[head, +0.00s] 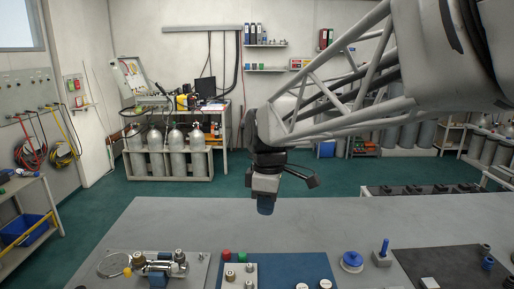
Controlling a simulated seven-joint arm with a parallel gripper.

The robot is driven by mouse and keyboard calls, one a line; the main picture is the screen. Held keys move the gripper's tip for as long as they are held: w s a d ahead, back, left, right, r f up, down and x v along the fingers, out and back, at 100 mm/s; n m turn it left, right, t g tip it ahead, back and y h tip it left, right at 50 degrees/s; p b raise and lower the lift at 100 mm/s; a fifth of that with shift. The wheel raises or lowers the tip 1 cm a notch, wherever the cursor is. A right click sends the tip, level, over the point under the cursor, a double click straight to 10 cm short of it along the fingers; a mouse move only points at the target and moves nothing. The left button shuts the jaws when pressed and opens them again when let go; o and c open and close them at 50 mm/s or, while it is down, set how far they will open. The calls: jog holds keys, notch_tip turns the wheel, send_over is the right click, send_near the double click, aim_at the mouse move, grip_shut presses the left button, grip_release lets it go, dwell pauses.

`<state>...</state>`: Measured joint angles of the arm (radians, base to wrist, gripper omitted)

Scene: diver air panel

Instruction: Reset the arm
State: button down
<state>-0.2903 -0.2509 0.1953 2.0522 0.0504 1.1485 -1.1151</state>
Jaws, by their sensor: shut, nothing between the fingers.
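My arm reaches in from the upper right. My gripper (266,206) hangs pointing down above the far part of the grey table (190,222). It is shut and holds nothing. It is apart from the things on the table, which stand nearer the front edge of the picture.
The table's middle is clear. Gas cylinders (176,155) stand behind.

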jog(key=s+d+f+m+t, duration=0.1)
jog(key=s+d+f+m, duration=0.2)
jog(key=s+d+m, duration=0.5)
jog(key=s+d+f+m+t, duration=0.1)
jog(key=s+d+f+m, duration=0.2)
jog(key=s+d+m, duration=0.5)
jog(key=s, duration=0.5)
jog(key=shift+s+d+t+h, duration=0.2)
jog(key=shift+d+t+h, duration=0.05)
jog(key=shift+t+h, duration=0.15)
jog(key=shift+f, duration=0.1)
